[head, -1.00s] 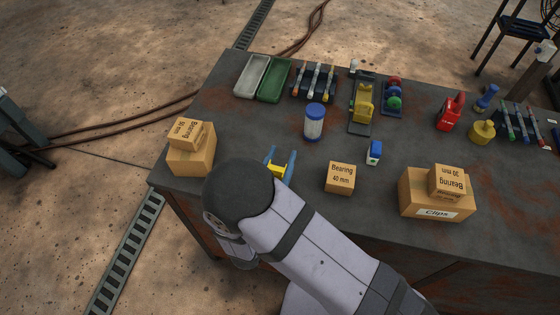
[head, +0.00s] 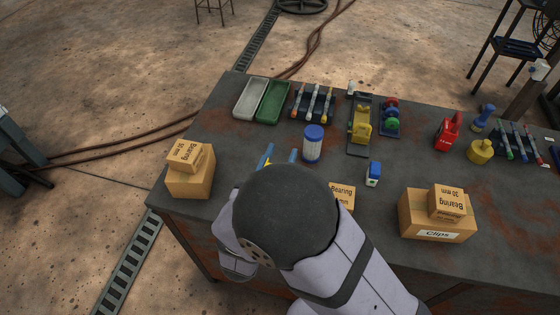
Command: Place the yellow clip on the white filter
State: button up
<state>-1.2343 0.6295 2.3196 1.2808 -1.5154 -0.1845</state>
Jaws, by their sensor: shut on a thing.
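The white filter, seemingly the pale upright cylinder (head: 312,150) with a blue top, stands on the dark table behind my gripper and slightly to its right. My gripper (head: 281,157) shows as two blue fingertips beyond my dark round wrist. It is shut on the yellow clip (head: 267,162), of which only a small yellow part shows by the left finger. The rest of the clip and most of the fingers are hidden behind my wrist. The gripper is apart from the filter.
A Bearing box (head: 341,195) is partly hidden behind my arm, with a small blue-and-white item (head: 373,173) to its right. Stacked boxes stand at left (head: 190,170) and right (head: 437,212). Grey and green trays (head: 272,103) and a pen rack (head: 313,103) line the back.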

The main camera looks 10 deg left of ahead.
jog(key=w+d+r+m+g+h, duration=0.1)
jog(key=w+d+r+m+h, duration=0.15)
jog(key=w+d+r, duration=0.45)
jog(key=w+d+r+m+h, duration=0.2)
jog(key=w+d+r+h, duration=0.25)
jog(key=w+d, duration=0.4)
jog(key=w+a+n+t+y, duration=0.1)
jog(key=w+a+n+y, duration=0.3)
jog(key=a+y, duration=0.5)
notch_tip(320, 180, down, 10)
jog(key=s+h, duration=0.1)
jog(key=shift+s+a+n, duration=0.25)
jog(key=shift+a+n, duration=0.1)
jog(key=shift+n, duration=0.1)
jog(key=shift+f, duration=0.2)
